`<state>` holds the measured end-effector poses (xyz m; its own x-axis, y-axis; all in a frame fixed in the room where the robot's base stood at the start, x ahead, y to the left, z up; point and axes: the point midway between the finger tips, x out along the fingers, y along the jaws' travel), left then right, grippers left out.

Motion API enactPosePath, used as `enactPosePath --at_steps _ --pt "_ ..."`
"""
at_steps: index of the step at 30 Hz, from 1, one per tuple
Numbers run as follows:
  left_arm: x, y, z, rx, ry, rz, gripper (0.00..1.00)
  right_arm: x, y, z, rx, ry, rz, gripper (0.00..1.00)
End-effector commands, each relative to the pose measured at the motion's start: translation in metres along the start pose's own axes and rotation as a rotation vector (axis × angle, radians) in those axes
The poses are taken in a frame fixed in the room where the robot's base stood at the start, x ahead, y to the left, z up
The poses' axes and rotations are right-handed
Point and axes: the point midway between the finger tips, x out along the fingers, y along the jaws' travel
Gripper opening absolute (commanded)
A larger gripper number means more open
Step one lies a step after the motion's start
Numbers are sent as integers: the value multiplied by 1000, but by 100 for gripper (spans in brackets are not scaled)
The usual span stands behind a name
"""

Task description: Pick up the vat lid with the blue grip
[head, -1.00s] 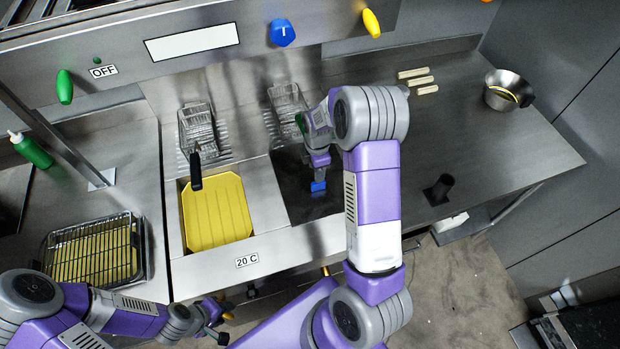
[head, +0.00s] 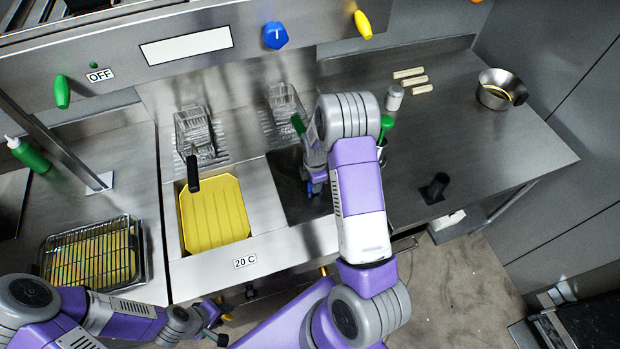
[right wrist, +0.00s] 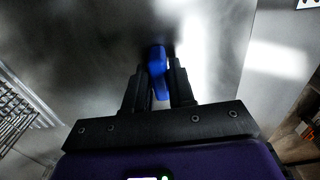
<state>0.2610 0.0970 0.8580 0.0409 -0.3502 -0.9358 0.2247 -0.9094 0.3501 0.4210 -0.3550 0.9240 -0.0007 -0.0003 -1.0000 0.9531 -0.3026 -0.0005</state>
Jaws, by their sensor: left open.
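The vat lid (head: 296,203) is a dark, shiny flat plate lying over the right-hand vat, partly hidden by my right arm. Its blue grip (head: 315,188) stands up near its middle. In the right wrist view the blue grip (right wrist: 157,66) is between the two black fingers of my right gripper (right wrist: 158,80). The fingers lie close on both sides of it; whether they press on it is not clear. In the head view the right gripper is mostly hidden behind its own wrist. My left gripper (head: 216,330) is open and low at the left front, away from the lid.
The left vat holds a yellow surface (head: 215,209), with a black basket handle (head: 192,175) above it. Two wire baskets (head: 195,130) hang behind the vats. A rack tray (head: 92,255) stands left. A green-handled item (head: 386,124) and a white shaker (head: 394,97) stand right.

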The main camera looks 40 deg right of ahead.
Motion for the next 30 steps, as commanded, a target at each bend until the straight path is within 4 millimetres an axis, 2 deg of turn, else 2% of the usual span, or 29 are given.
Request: enactPosePath --at_steps 1,4,19,23,28,30 --pt "0 0 0 0 0 0 43 0 0 0 0 0 1 15" --pt "0 0 0 0 0 0 43 0 0 0 0 0 1 0" --pt "0 0 0 0 0 0 43 -4 1 0 0 1 4 0" --pt "1 0 0 0 0 0 43 -13 1 0 0 2 4 0" --pt "3 -1 0 0 0 0 43 -38 2 -1 -1 2 8 0" --pt "5 -2 0 0 0 0 43 -36 -14 0 0 1 -1 0"
